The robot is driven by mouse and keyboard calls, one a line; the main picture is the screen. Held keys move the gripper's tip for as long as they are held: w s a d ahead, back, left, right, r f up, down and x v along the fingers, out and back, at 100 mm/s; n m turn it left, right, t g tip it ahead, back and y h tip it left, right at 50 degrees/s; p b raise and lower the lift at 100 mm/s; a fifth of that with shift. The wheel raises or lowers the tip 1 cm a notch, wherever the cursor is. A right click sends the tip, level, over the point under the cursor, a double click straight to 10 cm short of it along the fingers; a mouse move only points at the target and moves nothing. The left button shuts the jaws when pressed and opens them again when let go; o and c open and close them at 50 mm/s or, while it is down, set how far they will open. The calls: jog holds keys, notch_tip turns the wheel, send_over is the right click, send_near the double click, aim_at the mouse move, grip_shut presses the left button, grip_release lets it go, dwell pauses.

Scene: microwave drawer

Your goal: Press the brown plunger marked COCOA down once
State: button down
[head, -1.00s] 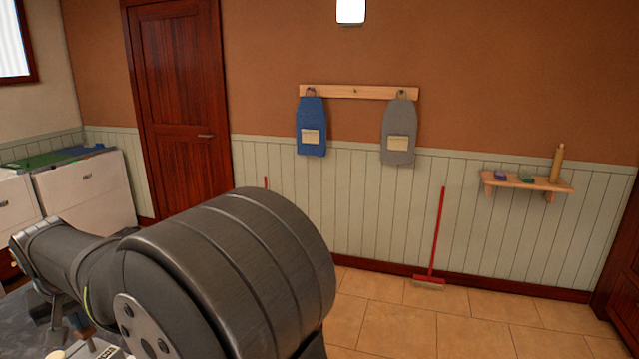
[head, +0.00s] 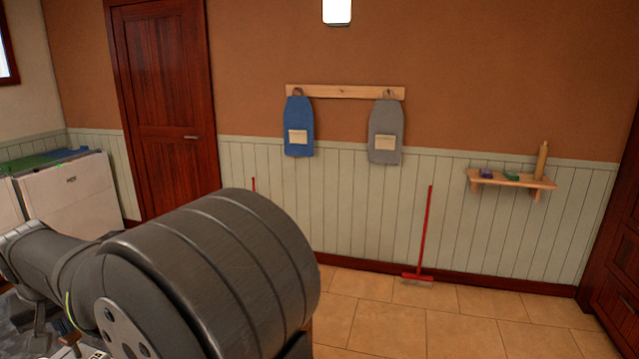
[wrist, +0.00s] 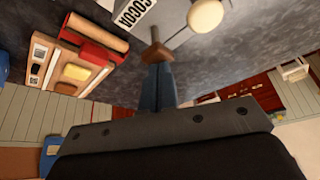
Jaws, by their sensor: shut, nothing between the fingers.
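In the wrist view, the brown plunger (wrist: 155,51) shows as a brown head on a thin stem, just beyond my gripper's tips. The white COCOA label (wrist: 136,13) is above it. My gripper (wrist: 157,68) is shut, with its blue fingers together and nothing between them. Its tips line up with the plunger head and overlap it in the picture; I cannot tell whether they touch. A cream round knob (wrist: 206,15) is to the right of the plunger. In the head view, my dark arm fills the lower left and the plunger cannot be made out.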

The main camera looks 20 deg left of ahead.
aim_at(69, 337)
jog(key=shift+r, duration=3.15)
jog(key=shift+f, duration=0.1)
jog(key=shift+f, duration=3.05)
